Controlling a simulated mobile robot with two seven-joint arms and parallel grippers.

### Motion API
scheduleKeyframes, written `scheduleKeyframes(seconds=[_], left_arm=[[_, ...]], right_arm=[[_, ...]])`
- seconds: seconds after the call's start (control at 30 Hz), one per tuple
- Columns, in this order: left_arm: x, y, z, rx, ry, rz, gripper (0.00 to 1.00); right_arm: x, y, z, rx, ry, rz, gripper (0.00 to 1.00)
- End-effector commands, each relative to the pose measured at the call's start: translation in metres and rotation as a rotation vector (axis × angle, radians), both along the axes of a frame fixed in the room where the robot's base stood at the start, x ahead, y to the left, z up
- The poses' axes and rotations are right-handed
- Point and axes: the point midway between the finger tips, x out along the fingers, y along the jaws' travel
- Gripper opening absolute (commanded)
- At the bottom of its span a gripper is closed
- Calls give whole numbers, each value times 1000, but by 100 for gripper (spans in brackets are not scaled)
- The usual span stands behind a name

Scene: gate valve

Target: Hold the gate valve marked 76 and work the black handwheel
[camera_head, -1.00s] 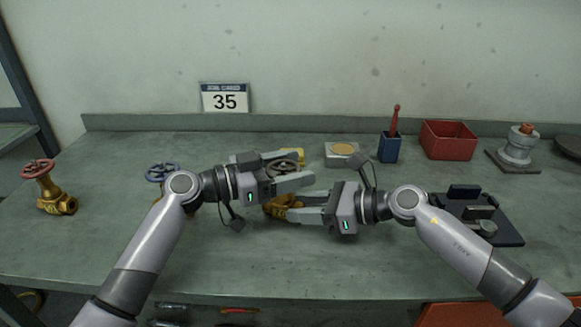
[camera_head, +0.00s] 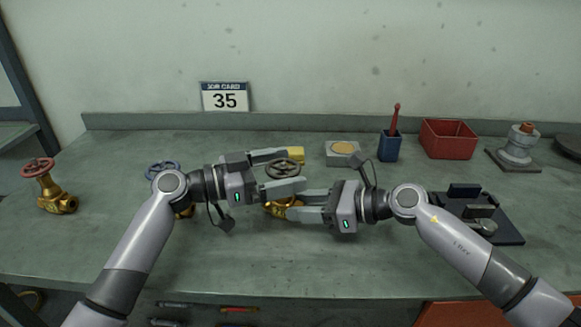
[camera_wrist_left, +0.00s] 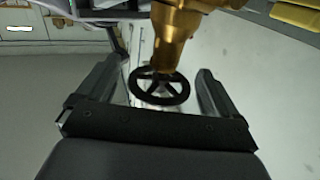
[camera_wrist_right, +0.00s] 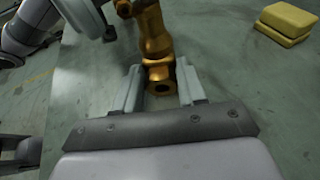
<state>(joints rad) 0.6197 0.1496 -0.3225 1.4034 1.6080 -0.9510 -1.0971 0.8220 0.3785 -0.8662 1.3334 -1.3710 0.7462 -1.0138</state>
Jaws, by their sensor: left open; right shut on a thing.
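The gate valve with the black handwheel (camera_head: 283,168) has a brass body (camera_head: 281,207) and stands at the middle of the bench; no marking on it is readable. My right gripper (camera_head: 296,205) is shut on the brass body from the right. The right wrist view shows the body's open end (camera_wrist_right: 160,88) between the fingers. My left gripper (camera_head: 294,170) is open, with one finger on each side of the handwheel. The left wrist view shows the black wheel (camera_wrist_left: 160,88) between the spread fingers, with gaps on both sides.
A card reading 35 (camera_head: 224,97) is on the wall. A red-wheel valve (camera_head: 45,185) stands at left, and a blue-wheel valve (camera_head: 162,169) is partly behind my left arm. A yellow block (camera_head: 296,154), blue cup (camera_head: 389,147), red bin (camera_head: 448,139) and dark fixture (camera_head: 485,215) stand around.

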Motion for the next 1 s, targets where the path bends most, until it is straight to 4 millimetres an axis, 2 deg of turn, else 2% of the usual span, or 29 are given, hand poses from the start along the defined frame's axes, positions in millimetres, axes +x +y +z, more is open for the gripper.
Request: scheduleKeyframes(seconds=[0.13, 0.33, 0.77, 1.0], left_arm=[[-10, 27, -1, 2, 2, 3, 94], [-19, 48, 0, 0, 1, 1, 94], [-21, 52, -1, 4, 4, 2, 94], [-24, 48, -16, 85, 73, 72, 94]], right_arm=[[0, 0, 0, 0, 0, 0, 23], [0, 0, 0, 0, 0, 0, 23], [0, 0, 0, 0, 0, 1, 23], [0, 0, 0, 0, 0, 1, 23]])
